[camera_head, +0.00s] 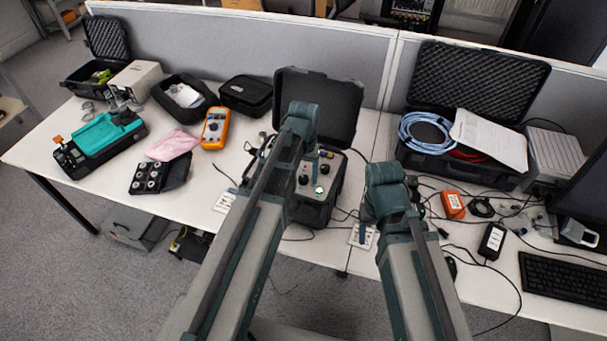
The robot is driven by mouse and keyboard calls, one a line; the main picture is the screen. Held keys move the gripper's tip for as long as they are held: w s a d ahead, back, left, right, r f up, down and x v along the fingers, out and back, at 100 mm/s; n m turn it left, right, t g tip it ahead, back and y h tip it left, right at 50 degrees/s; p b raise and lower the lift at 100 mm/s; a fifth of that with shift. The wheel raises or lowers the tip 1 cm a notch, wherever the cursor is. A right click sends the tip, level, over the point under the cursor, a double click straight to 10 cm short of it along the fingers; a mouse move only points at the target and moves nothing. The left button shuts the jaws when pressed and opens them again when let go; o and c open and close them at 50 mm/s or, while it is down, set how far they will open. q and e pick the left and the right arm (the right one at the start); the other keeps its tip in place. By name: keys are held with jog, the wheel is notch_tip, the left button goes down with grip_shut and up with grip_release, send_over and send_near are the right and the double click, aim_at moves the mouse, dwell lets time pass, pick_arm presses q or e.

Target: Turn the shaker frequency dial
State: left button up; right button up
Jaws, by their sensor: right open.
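The shaker unit (327,205) is a black case with a raised lid (345,95), standing at the middle of the table. Its grey panel (329,168) shows dark knobs, including one knob (303,180) beside my left forearm, and a small green-lit spot (320,190). I cannot tell which knob is the frequency dial. My left arm crosses in front of the case and hides part of the panel. The fingers of my left gripper are hidden behind this arm. My right gripper (367,226) is open, to the right of the case and apart from it, partly hidden by its own wrist.
An orange multimeter (215,128), a pink cloth (172,145) and a teal device (105,132) lie on the left. On the right are an open case with a blue cable (425,132), loose cables, an orange box (453,204) and a keyboard (565,282). A partition closes the back.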

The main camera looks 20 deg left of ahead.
aim_at(304, 178)
pick_arm(q)
jog(key=shift+r, duration=0.1)
notch_tip(304, 178, up, 14)
jog(key=p, duration=1.3)
jog(key=shift+f+p, duration=0.2)
jog(key=shift+p, duration=0.2)
jog(key=s+d+f+m+b, duration=0.2)
jog(key=s+d+f+b, duration=0.1)
jog(key=s+d, duration=0.2)
jog(key=s+d+f+m+y+b, duration=0.1)
jog(key=s+d+f+b, duration=0.3)
jog(key=s, duration=0.5)
jog(key=shift+s+d+f+m, duration=0.15)
jog(key=shift+s+d+m, duration=0.2)
jog(key=shift+d+m, duration=0.45)
